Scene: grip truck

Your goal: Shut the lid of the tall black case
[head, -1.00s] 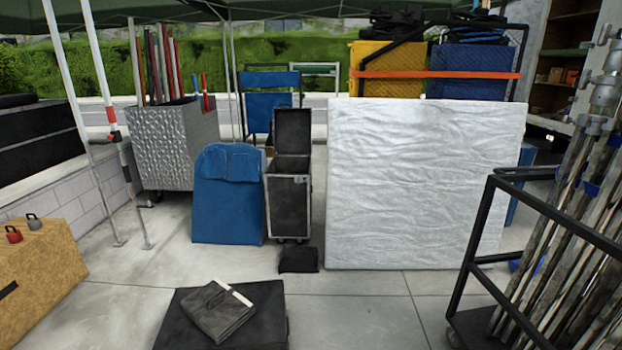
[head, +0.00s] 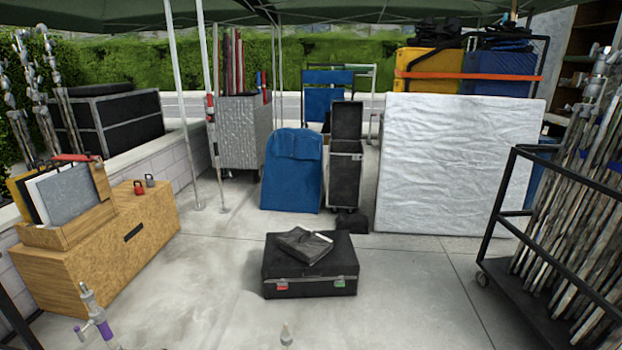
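The tall black case (head: 344,182) stands upright beyond the middle of the floor, between a blue padded cover and a large white quilted panel. Its lid (head: 346,121) is open and stands up at the back of the case. A latch shows at the upper right of its front. The case is well away from me.
A low black case (head: 310,284) with a dark folded cloth (head: 304,243) lies on the floor between me and the tall case. A small dark bag (head: 352,225) lies before the tall case. The blue cover (head: 291,172), white panel (head: 455,165) and pole cart (head: 530,290) stand around. Floor right of the low case is clear.

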